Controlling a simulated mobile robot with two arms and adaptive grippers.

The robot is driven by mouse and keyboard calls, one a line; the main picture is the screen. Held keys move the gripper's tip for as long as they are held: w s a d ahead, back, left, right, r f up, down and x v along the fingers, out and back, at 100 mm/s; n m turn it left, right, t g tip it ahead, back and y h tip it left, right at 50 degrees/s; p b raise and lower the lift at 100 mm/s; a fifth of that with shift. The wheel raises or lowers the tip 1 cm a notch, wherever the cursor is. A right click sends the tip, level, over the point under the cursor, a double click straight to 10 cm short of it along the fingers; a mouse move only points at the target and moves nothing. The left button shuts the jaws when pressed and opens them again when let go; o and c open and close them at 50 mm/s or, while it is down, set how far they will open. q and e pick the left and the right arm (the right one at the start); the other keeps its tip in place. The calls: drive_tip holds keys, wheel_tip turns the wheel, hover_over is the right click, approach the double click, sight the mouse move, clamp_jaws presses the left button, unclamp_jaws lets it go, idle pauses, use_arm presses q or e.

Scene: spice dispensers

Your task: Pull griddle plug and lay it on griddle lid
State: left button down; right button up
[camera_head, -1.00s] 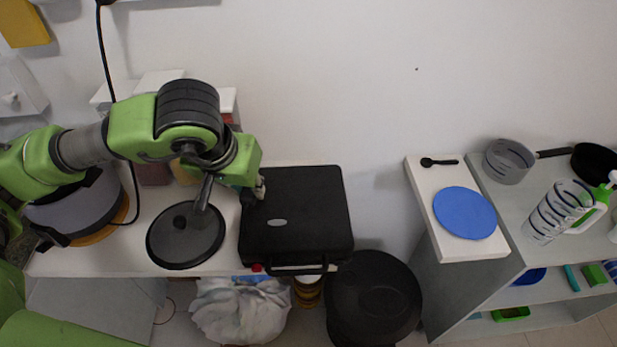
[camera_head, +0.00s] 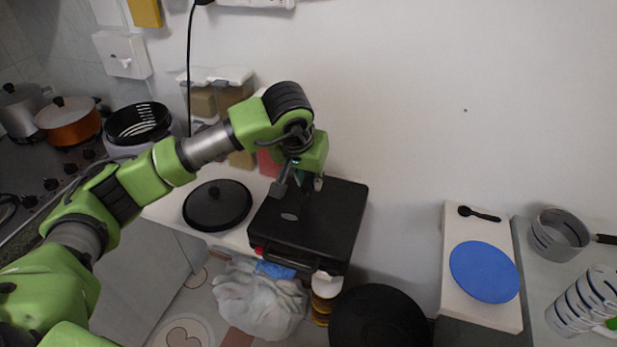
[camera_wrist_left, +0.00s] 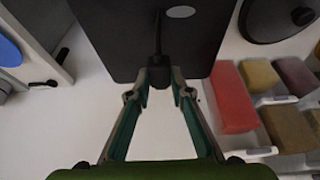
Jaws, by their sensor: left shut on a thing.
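The black griddle (camera_head: 335,225) is closed, and its flat dark lid faces up on the white counter. It also fills the top of the left wrist view (camera_wrist_left: 110,30). My left gripper (camera_head: 300,188) is over the back part of the lid. In the left wrist view its fingertips (camera_wrist_left: 160,84) are shut on a small black plug (camera_wrist_left: 160,73). A dark cord runs from the plug across the lid. I cannot tell whether the plug touches the lid. My right gripper is not in view.
A round black lid (camera_head: 217,205) lies left of the griddle. Spice containers (camera_head: 222,100) stand behind. A power strip (camera_head: 255,3) with a hanging black cable (camera_head: 189,80) is on the wall. A blue plate (camera_head: 484,271) sits on the right-hand shelf. A gap separates the counters.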

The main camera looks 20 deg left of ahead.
sight(310, 193)
use_arm(q)
drive_tip(key=shift+d+f, duration=0.2)
drive_tip(key=shift+f, duration=0.45)
drive_tip(key=shift+f+b, duration=0.55)
drive_tip(key=shift+f, duration=0.15)
drive_tip(key=shift+f+b, duration=0.3)
drive_tip(key=shift+f, duration=0.55)
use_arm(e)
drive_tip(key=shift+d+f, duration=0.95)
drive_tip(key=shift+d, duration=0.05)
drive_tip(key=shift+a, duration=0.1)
use_arm(q)
drive_tip(key=c, duration=1.9)
unclamp_jaws()
drive_tip(key=shift+o, duration=0.7)
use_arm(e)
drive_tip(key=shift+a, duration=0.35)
